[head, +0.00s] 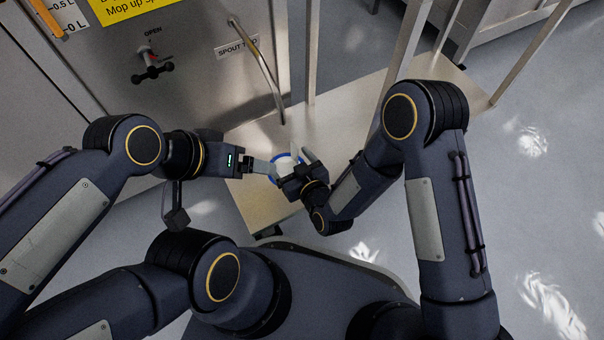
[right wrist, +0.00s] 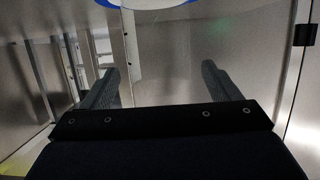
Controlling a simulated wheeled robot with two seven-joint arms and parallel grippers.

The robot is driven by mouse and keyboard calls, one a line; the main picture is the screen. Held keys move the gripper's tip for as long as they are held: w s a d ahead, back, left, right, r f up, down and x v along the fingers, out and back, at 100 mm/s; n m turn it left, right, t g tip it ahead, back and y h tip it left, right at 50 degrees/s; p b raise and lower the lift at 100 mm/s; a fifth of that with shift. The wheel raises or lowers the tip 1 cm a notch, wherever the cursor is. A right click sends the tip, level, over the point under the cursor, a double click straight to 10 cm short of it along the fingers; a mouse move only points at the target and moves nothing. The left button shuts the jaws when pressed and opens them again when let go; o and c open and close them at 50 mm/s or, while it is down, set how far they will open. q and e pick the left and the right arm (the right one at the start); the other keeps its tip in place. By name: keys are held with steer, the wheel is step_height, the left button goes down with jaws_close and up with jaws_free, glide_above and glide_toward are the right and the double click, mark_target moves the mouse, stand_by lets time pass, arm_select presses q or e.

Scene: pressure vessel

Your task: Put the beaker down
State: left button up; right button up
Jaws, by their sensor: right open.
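A pale round thing with a blue rim (head: 284,163) is on or just above the beige shelf, between my two grippers; I take it for the beaker or a mark under it, and cannot tell which. Its blue edge (right wrist: 150,4) shows at the top of the right wrist view. My right gripper (head: 299,160) is open beside it, fingers apart, with nothing clearly seen between them (right wrist: 158,82). My left gripper (head: 266,168) reaches in from the left with its fingertips at the blue rim. Whether it holds anything is hidden.
The beige shelf (head: 247,196) has bare room to the right, around metal posts (head: 396,70). A steel vessel wall with a black valve handle (head: 152,72) and a curved spout pipe (head: 258,68) stands behind, close to both grippers.

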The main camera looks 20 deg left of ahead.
arm_select(q)
steer(key=shift+f, duration=0.1)
arm_select(e)
steer(key=v, duration=0.9)
